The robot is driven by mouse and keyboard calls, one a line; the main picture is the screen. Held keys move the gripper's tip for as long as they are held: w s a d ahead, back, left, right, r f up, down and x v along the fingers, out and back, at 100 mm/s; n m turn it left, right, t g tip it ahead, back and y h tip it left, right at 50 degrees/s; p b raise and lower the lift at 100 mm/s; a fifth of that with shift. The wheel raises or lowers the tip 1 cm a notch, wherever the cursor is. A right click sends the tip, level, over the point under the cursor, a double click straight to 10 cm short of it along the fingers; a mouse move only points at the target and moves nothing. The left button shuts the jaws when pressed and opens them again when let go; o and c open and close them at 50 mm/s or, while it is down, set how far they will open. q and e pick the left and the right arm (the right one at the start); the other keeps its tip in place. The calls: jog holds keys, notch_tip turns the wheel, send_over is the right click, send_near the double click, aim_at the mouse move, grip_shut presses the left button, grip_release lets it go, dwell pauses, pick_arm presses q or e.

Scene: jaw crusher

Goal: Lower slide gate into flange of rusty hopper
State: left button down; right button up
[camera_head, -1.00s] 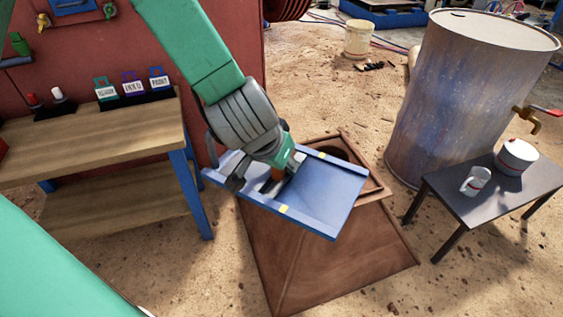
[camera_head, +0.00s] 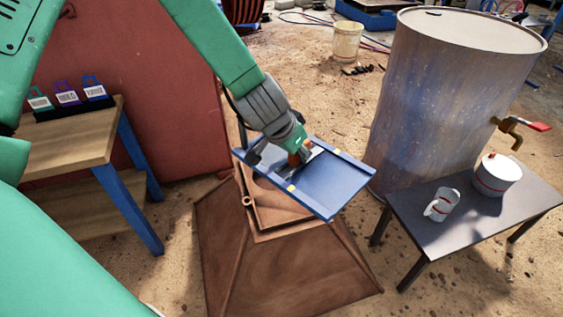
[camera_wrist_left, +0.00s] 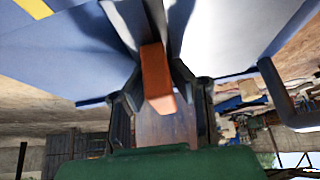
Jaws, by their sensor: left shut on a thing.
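The slide gate (camera_head: 330,188) is a flat blue plate with yellow marks on its edges. It is tilted and held above the rusty hopper (camera_head: 290,270). My left gripper (camera_head: 296,156) is shut on its orange handle, which also shows between the fingers in the left wrist view (camera_wrist_left: 156,82). The hopper's square flange (camera_head: 252,205) shows below and left of the plate, and the plate hides its right part. I cannot tell whether the plate touches the flange. My right gripper is not in view.
A dark small table (camera_head: 420,222) with a mug (camera_head: 441,205) and a white pot (camera_head: 496,176) stands close on the right. A large rusty drum (camera_head: 445,100) is behind it. A wooden workbench (camera_head: 70,145) with blue legs stands at left. Sandy ground lies between.

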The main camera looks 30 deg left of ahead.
pick_arm(q)
jog(key=shift+w+a+f+m+g+h+b, duration=0.1)
jog(key=shift+w+a+f+m+h+b, duration=0.55)
jog(key=shift+w+a+f+b, duration=1.85)
jog(key=shift+w+a+f+m+g+h+b, duration=0.1)
jog(key=shift+w+a+f+m+b, duration=0.55)
jog(key=shift+a+f+m, duration=1.9)
jog(key=shift+w+a+f+n+g+h+b, duration=0.1)
jog(key=shift+w+a+f+n+h+b, duration=0.35)
jog(key=shift+w+a+f+b, duration=2.4)
jog(key=shift+s+d+f+p, duration=0.1)
jog(key=shift+s+d+f, duration=0.4)
jog(key=shift+f, duration=0.25)
jog(key=shift+s+d+f+p, duration=0.15)
jog(key=shift+s+d+f, duration=0.25)
jog(key=shift+d+f, duration=0.25)
jog(key=shift+s+d+f+p, duration=0.1)
jog(key=shift+s+d+f, duration=0.35)
jog(key=shift+f, duration=0.4)
jog(key=shift+a+f+b, duration=0.2)
jog(key=shift+f+b, duration=0.85)
jog(key=shift+f, duration=0.3)
jog(key=shift+d+f+b, duration=0.1)
jog(key=shift+f+b, duration=0.3)
jog(key=shift+f, duration=0.1)
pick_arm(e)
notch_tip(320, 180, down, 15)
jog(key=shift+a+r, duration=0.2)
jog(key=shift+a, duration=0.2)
